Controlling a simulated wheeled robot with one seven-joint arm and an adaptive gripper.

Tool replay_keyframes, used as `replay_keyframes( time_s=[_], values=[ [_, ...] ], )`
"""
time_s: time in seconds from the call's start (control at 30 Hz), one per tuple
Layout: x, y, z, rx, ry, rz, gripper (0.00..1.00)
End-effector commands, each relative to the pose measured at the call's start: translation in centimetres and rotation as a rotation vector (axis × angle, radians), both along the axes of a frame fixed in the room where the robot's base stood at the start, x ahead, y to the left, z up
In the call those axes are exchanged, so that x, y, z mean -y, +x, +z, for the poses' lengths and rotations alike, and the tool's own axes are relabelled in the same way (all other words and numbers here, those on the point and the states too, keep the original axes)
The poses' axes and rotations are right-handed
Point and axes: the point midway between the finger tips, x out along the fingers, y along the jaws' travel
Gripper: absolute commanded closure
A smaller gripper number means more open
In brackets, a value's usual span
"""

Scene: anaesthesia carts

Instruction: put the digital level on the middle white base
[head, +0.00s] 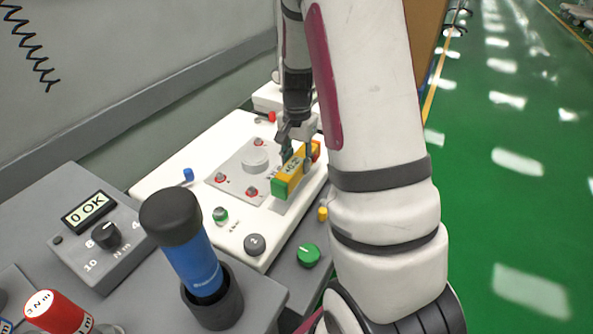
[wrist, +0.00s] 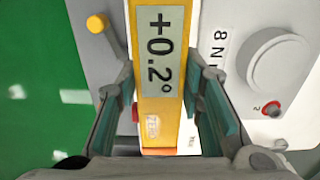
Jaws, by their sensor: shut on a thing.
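The digital level (head: 289,178) is a yellow bar with a green end and a grey display. My gripper (head: 298,150) is shut on it, over the right part of a white base (head: 165,195) in the head view. In the wrist view the level (wrist: 145,110) runs between my two fingers (wrist: 160,105) and its display reads +0.2°. The white base carries a grey plate, a round white knob (head: 256,158) and several small red knobs. I cannot tell whether the level touches the base; its underside is hidden.
A blue cylindrical tool with a black cap (head: 200,265) stands upright in front. A grey torque box (head: 98,238) reading "0 OK" is at left. A green knob (head: 307,255) and a yellow knob (head: 323,213) lie near the right edge. Green floor is beyond.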

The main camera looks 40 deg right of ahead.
Motion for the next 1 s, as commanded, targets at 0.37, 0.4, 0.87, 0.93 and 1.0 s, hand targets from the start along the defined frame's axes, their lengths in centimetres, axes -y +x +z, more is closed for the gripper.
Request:
replay_keyframes(
  time_s=[0.37, 0.4, 0.87, 0.93, 1.0],
  values=[
    [0.4, 0.6, -3.7, 0.001, -0.001, 0.000, 1.00],
    [0.4, 0.6, -3.6, 0.002, -0.002, 0.000, 1.00],
    [0.3, 0.6, -3.8, 0.001, -0.001, 0.000, 0.45],
    [0.3, 0.6, -3.8, 0.001, -0.001, 0.000, 0.45],
    [0.3, 0.6, -3.8, 0.001, -0.001, 0.000, 0.45]
  ],
)
